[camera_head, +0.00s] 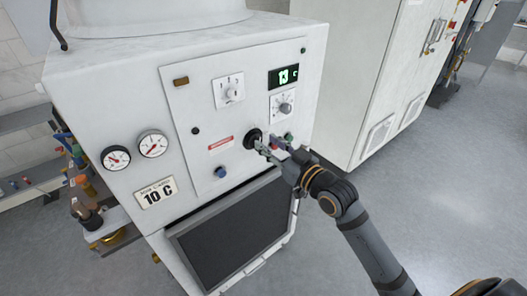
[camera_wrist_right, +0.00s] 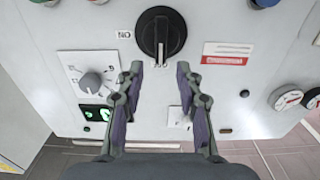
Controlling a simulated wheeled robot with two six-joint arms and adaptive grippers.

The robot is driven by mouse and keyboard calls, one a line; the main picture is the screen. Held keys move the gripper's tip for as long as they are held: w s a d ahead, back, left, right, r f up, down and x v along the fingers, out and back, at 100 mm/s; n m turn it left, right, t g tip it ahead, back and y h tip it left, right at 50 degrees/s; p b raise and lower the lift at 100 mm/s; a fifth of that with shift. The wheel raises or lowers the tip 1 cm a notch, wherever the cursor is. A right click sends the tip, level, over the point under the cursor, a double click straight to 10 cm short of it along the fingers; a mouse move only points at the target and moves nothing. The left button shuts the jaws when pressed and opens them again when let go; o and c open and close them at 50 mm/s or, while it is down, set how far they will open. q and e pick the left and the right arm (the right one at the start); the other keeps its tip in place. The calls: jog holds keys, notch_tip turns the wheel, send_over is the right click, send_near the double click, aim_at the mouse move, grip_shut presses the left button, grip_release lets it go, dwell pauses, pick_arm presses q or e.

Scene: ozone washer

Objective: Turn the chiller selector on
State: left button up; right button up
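The chiller selector, a black rotary knob (camera_head: 252,139), sits on the white front panel of the chiller (camera_head: 190,95). In the wrist view the knob (camera_wrist_right: 161,32) is at the top centre. Its grip bar stands vertical in that picture, with a pale line at the lower end. An upside-down "ON" label (camera_wrist_right: 123,34) is left of it. My right gripper (camera_head: 268,149) is in front of the panel, close to the knob. In the wrist view its fingers (camera_wrist_right: 160,70) are open and empty, with the knob just beyond the tips. Contact cannot be told. My left gripper is out of view.
A green display (camera_head: 283,76) reads 13 C. Two grey dials (camera_head: 230,93) (camera_head: 285,105), a blue button (camera_head: 220,172) and a green button (camera_head: 289,137) are nearby. Gauges (camera_head: 116,158) are at left. A white cabinet (camera_head: 350,70) stands behind; open floor (camera_head: 440,190) is right.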

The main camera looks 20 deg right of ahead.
jog(key=shift+w+a+r, duration=0.1)
jog(key=shift+w+a, duration=0.15)
jog(key=shift+w, duration=0.4)
jog(key=shift+x, duration=0.75)
jog(key=shift+c, duration=0.3)
grip_shut()
